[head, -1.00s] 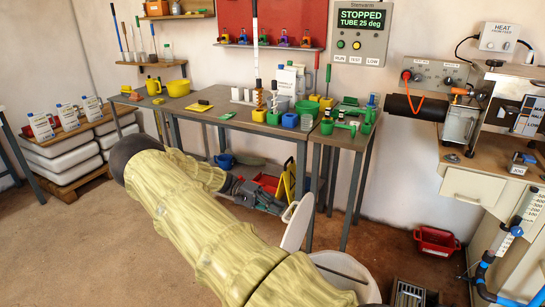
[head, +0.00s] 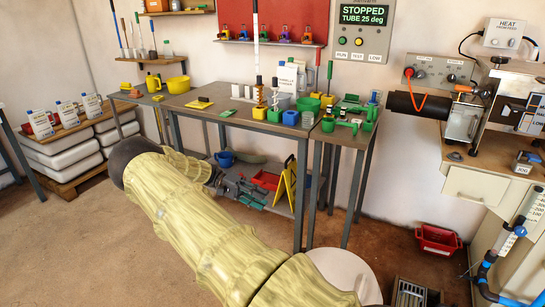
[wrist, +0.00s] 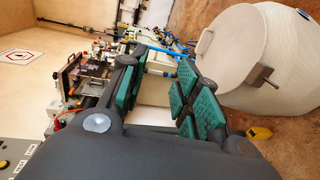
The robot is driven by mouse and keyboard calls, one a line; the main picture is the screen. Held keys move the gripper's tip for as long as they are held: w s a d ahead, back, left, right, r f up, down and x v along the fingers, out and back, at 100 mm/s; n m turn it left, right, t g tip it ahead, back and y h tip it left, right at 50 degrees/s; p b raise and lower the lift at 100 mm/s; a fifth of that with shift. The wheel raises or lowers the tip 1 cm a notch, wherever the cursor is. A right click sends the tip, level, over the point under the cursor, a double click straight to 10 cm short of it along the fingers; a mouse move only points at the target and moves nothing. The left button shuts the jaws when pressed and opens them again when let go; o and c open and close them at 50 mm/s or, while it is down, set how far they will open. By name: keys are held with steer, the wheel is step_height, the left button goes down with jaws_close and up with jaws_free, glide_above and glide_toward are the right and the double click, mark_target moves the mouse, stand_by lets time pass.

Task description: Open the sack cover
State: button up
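The white round sack cover (head: 347,268) lies at the bottom centre of the head view, partly hidden by my sleeved arm. In the wrist view the cover (wrist: 232,45) appears flat over the mouth of a large cream container (wrist: 285,38), with a dark handle block (wrist: 262,78) on its near edge. My gripper (wrist: 163,66) is open in the wrist view, its green-padded fingers apart and nothing visible between them. It is to the left of the cover, apart from it in the picture. The arm blocks much of the container in the head view.
A workbench (head: 225,111) with bottles and tubs stands behind my arm, with a smaller side table (head: 342,138) beside it. A cabinet (head: 480,185) and blue piping (head: 487,275) stand at right. A red bin (head: 437,240) is on the floor.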

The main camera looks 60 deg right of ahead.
steer(key=v, duration=0.5)
steer(key=shift+d+f, duration=0.15)
stand_by(0.4)
steer(key=s+a+f+n+t+h+p, duration=0.1)
steer(key=s+a+f+n+t+p, duration=0.15)
steer(key=s+f, duration=0.4)
steer(key=s+a+f+n+t+h+p, duration=0.15)
steer(key=s+f+n, duration=0.25)
steer(key=f, duration=0.6)
steer(key=s+a+f+n+t+y+p, duration=0.1)
steer(key=s+a+f+n+t, duration=0.1)
steer(key=s+a+f, duration=0.3)
steer(key=s+a+f+n+t+p, duration=0.1)
steer(key=s+a+f+n+t, duration=0.15)
steer(key=a, duration=0.45)
steer(key=s+a+f+n+t+y+p, duration=0.2)
steer(key=s+a+t+p, duration=0.3)
steer(key=a, duration=0.9)
steer(key=s+a+r+n+t+y, duration=0.1)
steer(key=s+a+r, duration=0.2)
steer(key=a, duration=0.4)
steer(key=s+a+r+n+t, duration=0.1)
steer(key=s+a+r, duration=0.3)
steer(key=a, duration=0.4)
steer(key=shift+s+r+n+y+p, duration=0.35)
steer(key=shift+r+n, duration=0.25)
steer(key=shift+r, duration=0.2)
